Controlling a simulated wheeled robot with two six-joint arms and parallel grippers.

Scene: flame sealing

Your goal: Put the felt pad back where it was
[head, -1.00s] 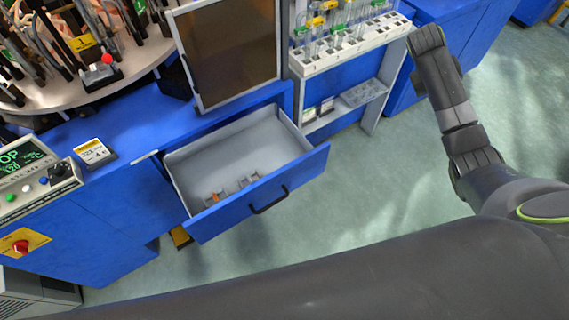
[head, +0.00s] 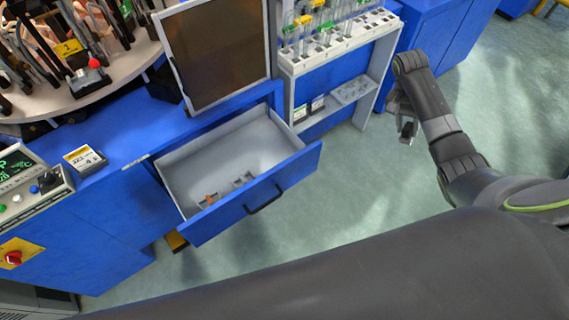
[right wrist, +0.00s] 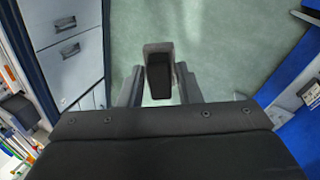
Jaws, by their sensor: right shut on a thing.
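My right gripper (head: 407,126) is at the right in the head view, above the floor and to the right of the rack. In the right wrist view its fingers (right wrist: 160,88) are shut on a small black pad with a grey rim (right wrist: 160,76), which looks like the felt pad. It is held over open floor, apart from any surface. The open blue drawer (head: 290,176) stands out from the bench at the middle left. Small grey holders (head: 243,179) and an orange piece (head: 211,199) lie on its floor near the front. My left gripper is out of view.
A rack (head: 338,48) with several tubes stands behind and right of the drawer, with a low grey shelf (head: 353,91) beneath. A dark framed panel (head: 215,55) stands behind the drawer. A control box (head: 22,185) sits at left. Floor (head: 340,165) right of the drawer is clear.

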